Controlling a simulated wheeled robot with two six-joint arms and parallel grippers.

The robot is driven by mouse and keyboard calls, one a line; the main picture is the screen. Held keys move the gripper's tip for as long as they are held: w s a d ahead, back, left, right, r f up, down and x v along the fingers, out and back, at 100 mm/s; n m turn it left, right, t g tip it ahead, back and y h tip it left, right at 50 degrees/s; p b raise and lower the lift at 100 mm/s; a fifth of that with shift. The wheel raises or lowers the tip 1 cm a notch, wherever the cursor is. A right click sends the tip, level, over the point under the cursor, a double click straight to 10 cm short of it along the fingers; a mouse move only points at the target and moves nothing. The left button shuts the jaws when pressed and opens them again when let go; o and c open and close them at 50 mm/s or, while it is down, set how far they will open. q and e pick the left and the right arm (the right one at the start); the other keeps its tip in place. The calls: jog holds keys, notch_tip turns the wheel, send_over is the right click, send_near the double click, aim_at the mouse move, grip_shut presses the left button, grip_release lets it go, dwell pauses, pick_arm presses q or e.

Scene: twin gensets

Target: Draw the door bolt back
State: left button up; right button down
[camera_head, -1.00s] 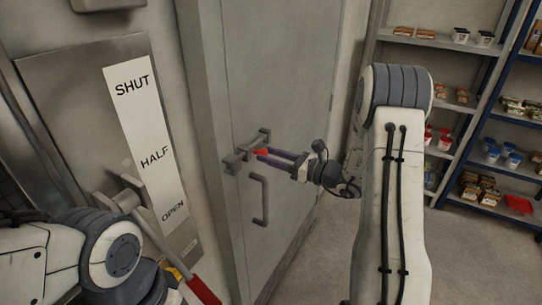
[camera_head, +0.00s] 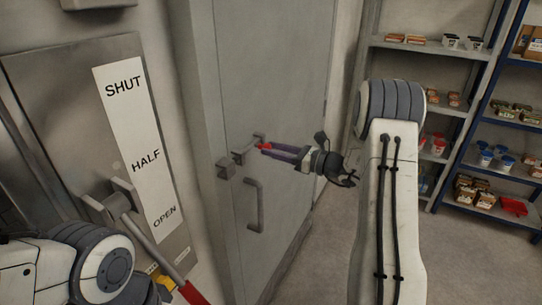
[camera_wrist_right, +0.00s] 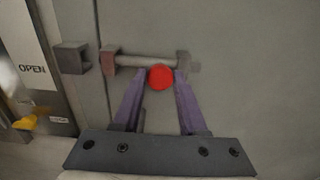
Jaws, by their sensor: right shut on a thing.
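The door bolt (camera_wrist_right: 140,61) is a grey bar across brackets on the grey door (camera_head: 262,80), with a red knob (camera_wrist_right: 160,77). The knob also shows in the head view (camera_head: 265,147). My right gripper (camera_wrist_right: 159,82) is shut on the knob, one purple finger on each side. A square keeper (camera_wrist_right: 72,58) sits left of the brackets and also shows in the head view (camera_head: 224,169). In the right wrist view a gap shows between keeper and left bracket, with no bar visible across it. My left arm is at the lower left; its gripper does not show.
A door handle (camera_head: 254,205) is below the bolt. At left is a panel marked SHUT, HALF, OPEN (camera_head: 137,140), with a red-ended lever (camera_head: 192,293) close to my left arm. Shelves (camera_head: 420,45) with goods stand at right; the floor (camera_head: 330,255) before them looks clear.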

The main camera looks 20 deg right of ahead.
jog(key=shift+w+d+r, duration=0.15)
jog(key=shift+d, duration=0.1)
jog(key=shift+c, duration=2.3)
grip_release()
jog(key=shift+s+d+f, duration=0.1)
jog(key=shift+s+f, duration=0.1)
jog(key=b+v, duration=0.4)
jog(key=v, duration=0.6)
jog(key=shift+r, duration=0.1)
